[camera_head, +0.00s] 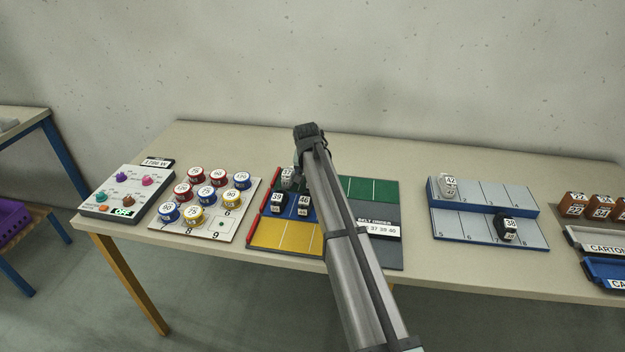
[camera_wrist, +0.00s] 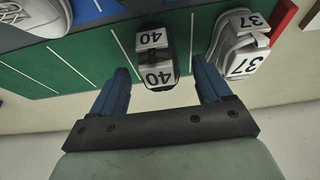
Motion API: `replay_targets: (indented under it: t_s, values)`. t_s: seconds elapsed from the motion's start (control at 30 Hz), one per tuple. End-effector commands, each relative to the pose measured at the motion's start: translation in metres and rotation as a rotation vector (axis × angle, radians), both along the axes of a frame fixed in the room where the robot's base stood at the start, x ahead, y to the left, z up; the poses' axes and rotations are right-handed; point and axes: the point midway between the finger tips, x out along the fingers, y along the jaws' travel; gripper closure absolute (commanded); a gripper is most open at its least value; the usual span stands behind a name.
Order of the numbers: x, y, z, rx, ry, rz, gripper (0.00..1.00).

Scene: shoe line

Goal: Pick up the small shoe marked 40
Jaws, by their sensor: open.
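The small shoe marked 40 (camera_wrist: 157,62) is dark with white number labels. In the wrist view it stands on the green lane strip (camera_wrist: 85,52), near the picture's middle. My gripper (camera_wrist: 162,72) is open, with one blue finger on each side of the shoe's near end and visible gaps to both. The fingers are not closed on it. In the head view my arm covers this spot, so I cannot make out the shoe or the fingertips there.
A light grey shoe marked 37 (camera_wrist: 238,45) stands close to the right finger in the wrist view. Dark shoes, one marked 39 (camera_head: 278,201), stand on the blue strip. A red rail (camera_head: 258,215) edges the board. Shoes 42 (camera_head: 448,186) and 38 (camera_head: 507,228) are farther right.

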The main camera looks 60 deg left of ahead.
Motion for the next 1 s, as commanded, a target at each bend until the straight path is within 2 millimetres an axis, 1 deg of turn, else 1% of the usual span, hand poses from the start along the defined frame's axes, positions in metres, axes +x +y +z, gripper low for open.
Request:
replay_targets:
  t_s: [0.03, 0.13, 0.33, 0.37, 0.9, 0.97, 1.0]
  values:
    - [0.0020, 0.0027, -0.0055, 0.000, 0.000, 0.000, 0.22]
    - [0.0036, 0.0039, -0.0109, 0.000, 0.000, -0.001, 0.22]
    - [0.0037, 0.0037, -0.0113, 0.001, 0.000, -0.001, 0.22]
    - [0.0037, 0.0037, -0.0113, 0.001, 0.000, -0.001, 0.24]
    - [0.0035, 0.0037, -0.0112, 0.000, 0.000, -0.001, 0.76]
    - [0.0035, 0.0036, -0.0111, 0.000, 0.000, -0.001, 0.81]
    - [0.0035, 0.0037, -0.0110, 0.001, 0.000, -0.001, 0.81]
